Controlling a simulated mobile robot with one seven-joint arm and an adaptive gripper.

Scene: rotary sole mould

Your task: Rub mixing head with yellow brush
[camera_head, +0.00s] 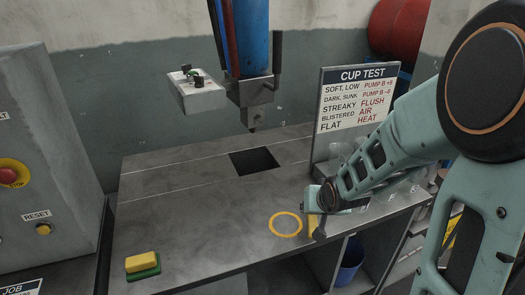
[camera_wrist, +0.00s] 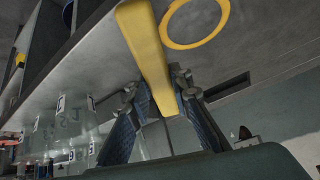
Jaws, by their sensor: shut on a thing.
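The mixing head (camera_head: 250,92) hangs from a blue cylinder with hoses, its nozzle pointing down above a square dark opening in the bench. My gripper (camera_head: 318,208) is low at the bench's front right, beside a painted yellow ring. In the wrist view my gripper (camera_wrist: 163,103) is shut on the yellow brush (camera_wrist: 147,42), whose long yellow body lies between the two fingers. A small yellow part of the brush (camera_head: 312,226) also shows in the head view; its bristles cannot be made out. The brush is well apart from the mixing head.
A yellow and green sponge (camera_head: 142,266) lies at the bench's front left. A grey control box (camera_head: 197,90) hangs left of the mixing head. The CUP TEST board (camera_head: 358,100) stands at the back right, with clear cups (camera_head: 372,198) nearby. The bench (camera_head: 200,215) middle is clear.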

